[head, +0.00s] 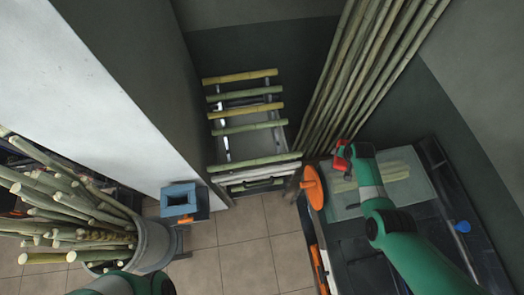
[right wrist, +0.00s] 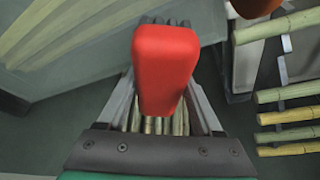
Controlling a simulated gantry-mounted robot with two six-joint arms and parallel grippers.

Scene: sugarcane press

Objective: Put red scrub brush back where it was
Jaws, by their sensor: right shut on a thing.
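The red scrub brush (head: 341,160) is at the end of my right arm, over the back left part of the work counter. In the right wrist view the brush (right wrist: 165,60) is a rounded red block between the two fingers. My right gripper (right wrist: 165,100) is shut on it. The brush hides part of the fingers, and its underside is not visible. In the head view the right gripper is mostly hidden behind my green wrist. Of my left arm only a green link shows at the bottom edge; its gripper is out of view.
A grey-green board (head: 415,190) with cane pieces lies on the dark counter below my right arm. An orange disc (head: 312,187) stands at its left edge. Tall canes (head: 365,65) lean behind. A cane rack (head: 240,128), blue box (head: 180,198) and cane bucket (head: 155,245) stand left.

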